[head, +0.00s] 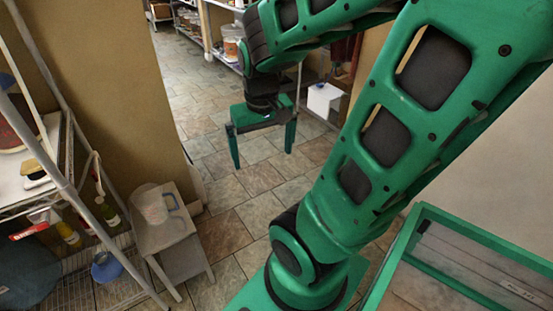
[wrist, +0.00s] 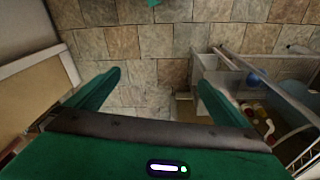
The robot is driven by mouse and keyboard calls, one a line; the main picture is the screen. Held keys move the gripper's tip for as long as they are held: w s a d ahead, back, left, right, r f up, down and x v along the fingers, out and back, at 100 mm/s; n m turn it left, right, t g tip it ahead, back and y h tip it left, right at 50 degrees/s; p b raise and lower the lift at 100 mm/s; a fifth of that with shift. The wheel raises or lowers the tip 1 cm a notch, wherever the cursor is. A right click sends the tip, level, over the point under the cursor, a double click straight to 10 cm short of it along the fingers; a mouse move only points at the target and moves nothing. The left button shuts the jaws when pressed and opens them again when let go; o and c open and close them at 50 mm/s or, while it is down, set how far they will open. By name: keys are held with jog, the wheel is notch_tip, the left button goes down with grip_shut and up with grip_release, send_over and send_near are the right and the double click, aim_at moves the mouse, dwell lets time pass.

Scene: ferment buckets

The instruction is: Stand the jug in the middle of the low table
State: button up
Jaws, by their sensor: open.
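A translucent whitish jug (head: 151,204) with a blue handle (head: 173,201) stands upright on the low table (head: 168,238) in the head view, towards its back and left part. The low table is small and pale grey, with thin legs. My gripper (head: 263,158) hangs fingers down over the tiled floor, to the right of the table and well apart from the jug. It is open and empty. In the wrist view my gripper (wrist: 159,78) shows spread fingers with only floor tiles between them. I cannot make out the jug in the wrist view.
A wire shelf rack (head: 62,190) with bottles and a blue round vessel (head: 106,267) stands left of the table. A brown wall (head: 100,80) rises behind it. A green-framed bin (head: 470,265) is at lower right. Tiled floor (head: 235,195) is free between.

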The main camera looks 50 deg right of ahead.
jog(key=s+a+r+g+y, duration=0.1)
jog(key=s+a+r, duration=0.1)
jog(key=s, duration=0.5)
jog(key=shift+m, duration=0.4)
jog(key=shift+r, duration=0.1)
jog(key=shift+w+f, duration=0.25)
jog(key=shift+w, duration=0.35)
